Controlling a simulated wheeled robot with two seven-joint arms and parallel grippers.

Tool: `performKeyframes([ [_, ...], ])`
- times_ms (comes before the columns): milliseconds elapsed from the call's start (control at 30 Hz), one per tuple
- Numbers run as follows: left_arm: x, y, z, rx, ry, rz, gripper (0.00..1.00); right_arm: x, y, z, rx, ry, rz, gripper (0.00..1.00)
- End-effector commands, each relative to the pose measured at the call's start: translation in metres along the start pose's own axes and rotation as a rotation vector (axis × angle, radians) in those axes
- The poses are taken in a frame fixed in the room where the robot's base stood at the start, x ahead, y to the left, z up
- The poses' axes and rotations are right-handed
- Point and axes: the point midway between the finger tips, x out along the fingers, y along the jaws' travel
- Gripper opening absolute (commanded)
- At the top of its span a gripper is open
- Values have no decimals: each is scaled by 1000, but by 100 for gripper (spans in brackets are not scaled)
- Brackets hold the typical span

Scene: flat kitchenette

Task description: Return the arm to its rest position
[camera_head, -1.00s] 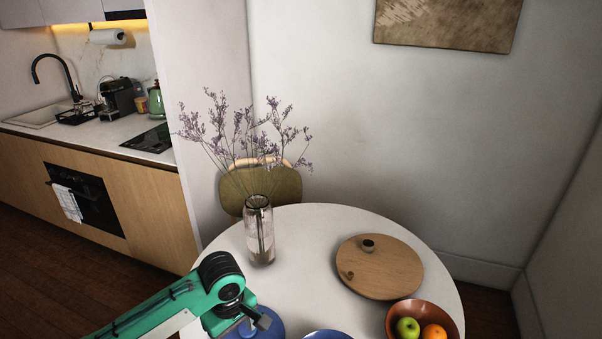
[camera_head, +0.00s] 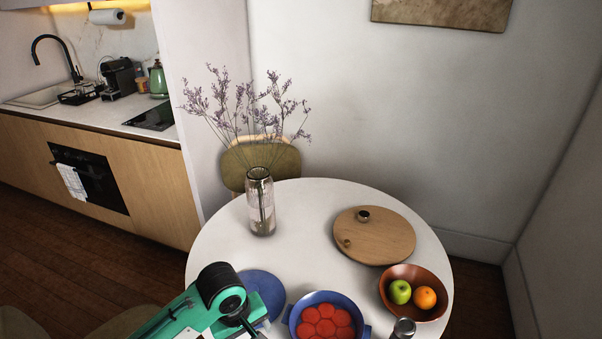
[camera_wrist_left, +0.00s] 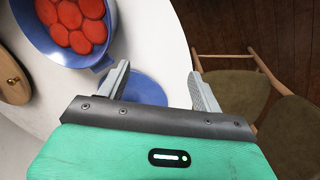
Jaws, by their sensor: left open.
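My left arm, green and black, comes in at the bottom of the head view over the near left edge of the round white table (camera_head: 300,255). My left gripper (camera_wrist_left: 160,85) shows in the left wrist view with its two grey fingers spread apart and nothing between them. It is above the table's edge, close to a blue disc (camera_head: 264,292), which also shows behind the fingers in the wrist view (camera_wrist_left: 147,92). In the head view the fingers are mostly hidden behind my arm or cut off by the frame. My right gripper is not in view.
A blue pot (camera_head: 296,318) with red round pieces (camera_head: 326,322) stands at the near edge. A fruit bowl (camera_head: 436,309), a wooden board (camera_head: 378,246) and a glass flower vase (camera_head: 261,205) are also on the table. Chairs (camera_wrist_left: 235,85) stand beside it in the wrist view.

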Motion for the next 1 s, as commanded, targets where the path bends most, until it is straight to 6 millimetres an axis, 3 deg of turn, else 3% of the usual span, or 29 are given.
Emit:
performKeyframes([
  [267, 15, -13, 43, 232, 15, 137, 67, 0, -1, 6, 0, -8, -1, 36],
  [467, 20, -40, 62, 383, 87, 192, 67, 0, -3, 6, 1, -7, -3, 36],
  [1000, 18, -161, 89, 661, 258, 24, 67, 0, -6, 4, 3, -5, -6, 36],
])
